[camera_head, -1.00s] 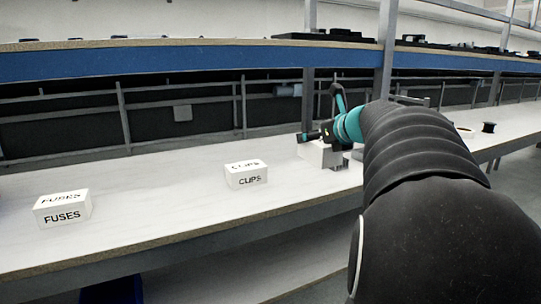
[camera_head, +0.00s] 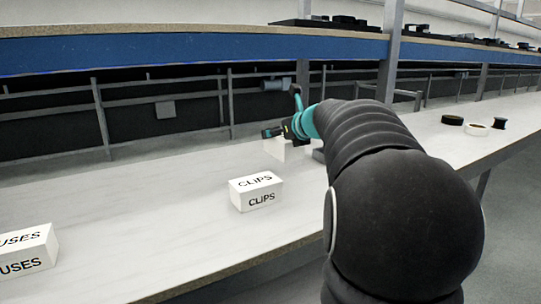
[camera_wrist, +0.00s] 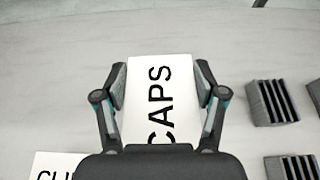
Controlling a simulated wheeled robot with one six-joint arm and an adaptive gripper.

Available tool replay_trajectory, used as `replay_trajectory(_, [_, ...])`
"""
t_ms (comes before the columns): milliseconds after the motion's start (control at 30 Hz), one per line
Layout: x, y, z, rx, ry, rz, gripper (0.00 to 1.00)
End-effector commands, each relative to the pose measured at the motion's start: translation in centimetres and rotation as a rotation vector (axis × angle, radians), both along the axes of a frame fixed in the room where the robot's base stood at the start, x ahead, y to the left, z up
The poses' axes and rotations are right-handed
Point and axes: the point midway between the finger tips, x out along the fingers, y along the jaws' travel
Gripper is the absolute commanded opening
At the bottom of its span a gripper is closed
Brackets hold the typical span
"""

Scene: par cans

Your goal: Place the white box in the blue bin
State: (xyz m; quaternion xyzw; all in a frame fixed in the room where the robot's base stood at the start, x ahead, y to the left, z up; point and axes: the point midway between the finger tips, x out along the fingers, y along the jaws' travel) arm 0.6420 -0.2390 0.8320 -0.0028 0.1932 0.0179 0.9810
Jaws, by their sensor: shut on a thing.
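My gripper (camera_wrist: 161,92) is shut on a white box marked CAPS (camera_wrist: 150,85), with one finger along each side. In the head view the same white box (camera_head: 290,151) hangs under my gripper over the back of the bench; I cannot tell whether it touches the surface. A second white box, marked CLIPS (camera_head: 256,191), stands nearer on the bench, and its corner shows in the wrist view (camera_wrist: 55,166). A third white box, marked FUSES (camera_head: 27,251), is cut by the left edge. No blue bin is in view.
Grey finned blocks (camera_wrist: 271,102) lie right of my gripper in the wrist view. A blue-edged shelf (camera_head: 190,55) and its post (camera_head: 390,55) stand behind the bench (camera_head: 150,225). Round spools (camera_head: 476,129) lie at the far right. The bench between CLIPS and FUSES is clear.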

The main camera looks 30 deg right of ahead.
Motion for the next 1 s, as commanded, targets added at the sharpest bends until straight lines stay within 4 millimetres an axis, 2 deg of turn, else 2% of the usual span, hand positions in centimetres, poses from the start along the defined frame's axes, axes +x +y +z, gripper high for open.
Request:
replay_trajectory(100, [2.3, 0.9, -1.7, 0.001, 0.002, 0.004, 0.30])
replay_trajectory(300, [4.4, 1.4, -2.9, 0.001, 0.000, -0.001, 0.30])
replay_trajectory(467, [4.8, 1.5, -3.5, 0.001, 0.000, -0.004, 0.30])
replay_trajectory(733, [4.7, 1.3, -7.0, 0.002, 0.000, -0.006, 0.30])
replay_trajectory(1000, [4.7, 1.3, -7.0, 0.000, -0.001, -0.005, 0.30])
